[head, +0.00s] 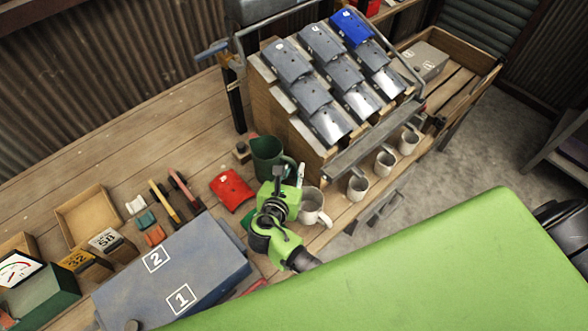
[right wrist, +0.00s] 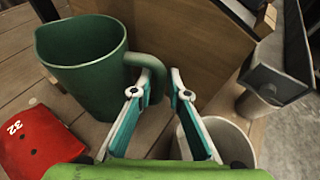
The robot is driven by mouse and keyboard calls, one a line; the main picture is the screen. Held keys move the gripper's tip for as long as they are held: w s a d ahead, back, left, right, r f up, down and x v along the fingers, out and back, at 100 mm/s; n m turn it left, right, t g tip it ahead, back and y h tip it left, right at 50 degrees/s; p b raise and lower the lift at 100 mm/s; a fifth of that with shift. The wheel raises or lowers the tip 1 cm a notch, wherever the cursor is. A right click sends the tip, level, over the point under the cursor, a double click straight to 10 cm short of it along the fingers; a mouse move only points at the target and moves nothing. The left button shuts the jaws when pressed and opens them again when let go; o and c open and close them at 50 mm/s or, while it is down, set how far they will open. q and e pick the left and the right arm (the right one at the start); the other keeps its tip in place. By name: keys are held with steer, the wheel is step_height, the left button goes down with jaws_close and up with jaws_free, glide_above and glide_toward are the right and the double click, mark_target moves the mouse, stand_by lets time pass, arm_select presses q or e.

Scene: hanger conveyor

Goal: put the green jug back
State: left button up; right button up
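The green jug (head: 266,152) stands upright on the wooden workbench beside the rack of grey panels. In the right wrist view the jug (right wrist: 82,75) is at the upper left, with its handle (right wrist: 157,75) turned toward my right gripper. My right gripper (head: 290,172) is open. In the right wrist view its two fingers (right wrist: 161,92) point at the handle, the left finger overlapping its lower part. I cannot tell whether they touch it. My left gripper is not in view.
A white mug (head: 313,208) stands close under my right gripper. A red panel (head: 231,189) marked 32 lies left of the jug. The panel rack (head: 290,135) stands close behind. A grey-blue box (head: 195,270) and hand tools (head: 165,202) lie to the left.

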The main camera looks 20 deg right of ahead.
steer(key=b+v, duration=0.1)
steer(key=v, duration=1.1)
steer(key=shift+s+f, duration=0.1)
